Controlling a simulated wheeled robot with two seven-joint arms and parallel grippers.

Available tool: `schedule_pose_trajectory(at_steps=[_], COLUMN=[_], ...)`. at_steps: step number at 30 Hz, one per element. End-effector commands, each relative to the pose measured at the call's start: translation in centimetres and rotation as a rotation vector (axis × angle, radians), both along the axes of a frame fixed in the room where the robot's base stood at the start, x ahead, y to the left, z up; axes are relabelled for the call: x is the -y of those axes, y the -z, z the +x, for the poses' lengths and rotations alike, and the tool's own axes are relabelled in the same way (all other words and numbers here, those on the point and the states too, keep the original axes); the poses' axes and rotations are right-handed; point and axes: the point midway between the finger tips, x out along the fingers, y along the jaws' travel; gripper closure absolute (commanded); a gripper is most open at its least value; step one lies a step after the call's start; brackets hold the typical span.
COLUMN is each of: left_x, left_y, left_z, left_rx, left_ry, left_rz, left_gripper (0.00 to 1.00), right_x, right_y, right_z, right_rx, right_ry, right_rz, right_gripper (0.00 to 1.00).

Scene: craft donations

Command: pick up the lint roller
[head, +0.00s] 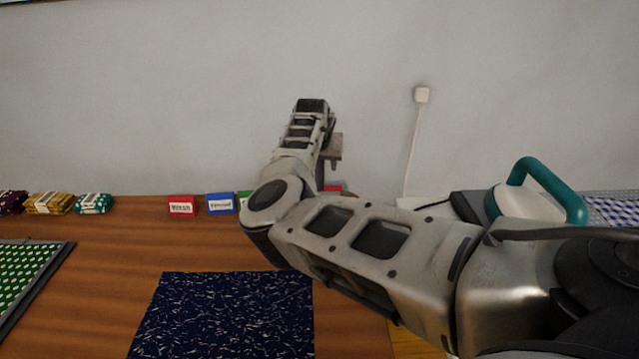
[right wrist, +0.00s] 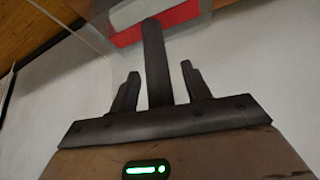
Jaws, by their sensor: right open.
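I cannot make out a lint roller in either view. My right gripper (head: 328,165) is raised near the back edge of the wooden table, in front of the wall, mostly hidden by its own wrist. In the right wrist view my right gripper (right wrist: 158,76) is open, its fingers apart. A dark bar stands between them; I cannot tell whether it is part of the gripper. Beyond it is a red block with a pale label (right wrist: 165,25). My left gripper is not in view.
A red labelled block (head: 181,207) and a blue one (head: 221,204) stand at the back of the table (head: 120,235). Wrapped bundles (head: 50,203) lie at left. A dark blue patterned cloth (head: 225,315) lies in front. A white thing with a teal handle (head: 545,185) stands at right.

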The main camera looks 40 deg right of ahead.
Motion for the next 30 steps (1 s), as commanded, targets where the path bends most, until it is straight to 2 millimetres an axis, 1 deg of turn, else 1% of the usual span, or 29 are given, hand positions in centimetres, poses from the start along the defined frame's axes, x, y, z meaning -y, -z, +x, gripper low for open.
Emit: schedule_pose_trajectory(at_steps=[1, 2, 3, 5, 6, 16, 20, 23, 26, 30], left_x=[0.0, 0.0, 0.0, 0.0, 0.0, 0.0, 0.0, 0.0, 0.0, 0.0], left_y=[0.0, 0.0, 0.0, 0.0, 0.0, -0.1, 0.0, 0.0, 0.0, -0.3], left_z=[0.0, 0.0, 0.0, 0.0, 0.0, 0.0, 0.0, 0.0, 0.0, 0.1], left_rx=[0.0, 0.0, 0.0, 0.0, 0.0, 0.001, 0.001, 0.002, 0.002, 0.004], left_ry=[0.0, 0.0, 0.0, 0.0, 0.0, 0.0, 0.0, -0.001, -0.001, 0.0], left_rz=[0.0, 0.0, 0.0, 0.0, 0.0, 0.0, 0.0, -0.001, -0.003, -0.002], left_gripper=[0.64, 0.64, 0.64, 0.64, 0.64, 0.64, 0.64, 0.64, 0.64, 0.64], right_x=[0.0, 0.0, 0.0, 0.0, 0.0, 0.0, 0.0, 0.0, 0.1, -1.5], right_y=[0.0, 0.0, 0.0, 0.0, 0.0, -0.2, -0.8, -1.8, -3.3, -5.4], right_z=[0.0, 0.0, 0.0, 0.0, 0.0, 0.0, 0.0, 0.1, 0.1, -1.0], right_rx=[0.0, 0.0, 0.0, 0.001, 0.0, 0.002, 0.003, 0.004, 0.005, 0.006], right_ry=[0.0, 0.0, 0.0, -0.001, 0.0, 0.0, 0.0, 0.0, 0.0, 0.001], right_rz=[0.0, 0.0, 0.0, 0.001, 0.0, -0.001, -0.001, -0.002, -0.004, -0.002], right_gripper=[0.52, 0.6, 0.72, 0.88, 0.99, 1.0, 1.0, 1.0, 1.0, 1.0])
